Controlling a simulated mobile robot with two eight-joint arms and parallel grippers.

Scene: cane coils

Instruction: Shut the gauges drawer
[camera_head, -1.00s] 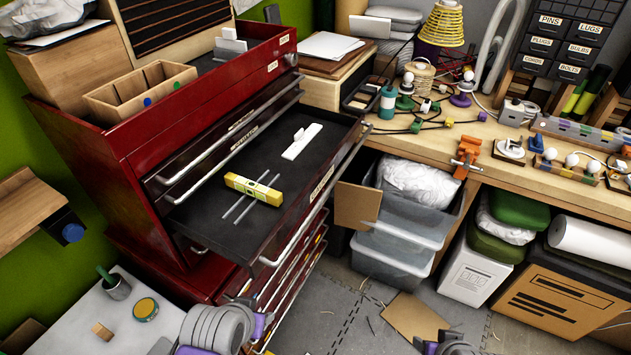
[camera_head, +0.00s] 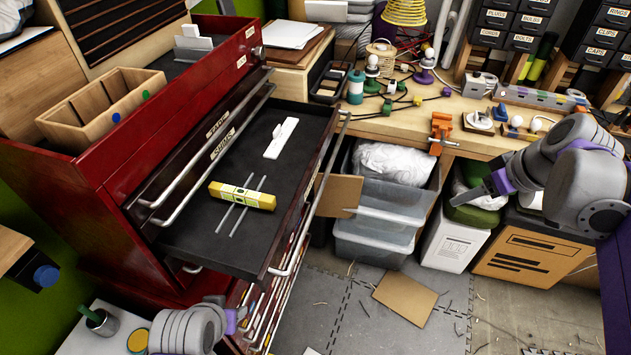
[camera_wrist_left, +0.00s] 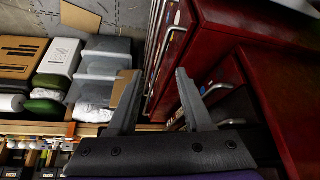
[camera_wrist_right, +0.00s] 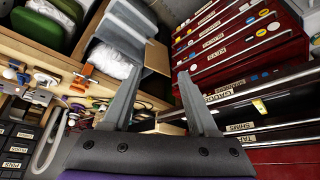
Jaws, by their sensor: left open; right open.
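The gauges drawer (camera_head: 190,240) stands pulled out of the red tool cabinet (camera_head: 150,130), with a long bar handle (camera_head: 312,200) along its front. A yellow level (camera_head: 242,195), thin metal rods and a white square-like tool (camera_head: 281,138) lie in it. Its label shows in the right wrist view (camera_wrist_right: 218,95). My right gripper (camera_head: 476,190) is open and empty, well to the right of the drawer, above the bins. My left gripper is low at the cabinet's front, its fingers mostly hidden in the head view; the left wrist view shows its jaws (camera_wrist_left: 156,74) open and empty.
The drawers labelled taps and shims (camera_head: 222,143) look shut. A workbench (camera_head: 400,125) with an orange clamp (camera_head: 441,128) stands at the back right. Clear bins (camera_head: 380,240) and a cardboard piece (camera_head: 338,195) are close to the drawer front. Floor is mostly open below.

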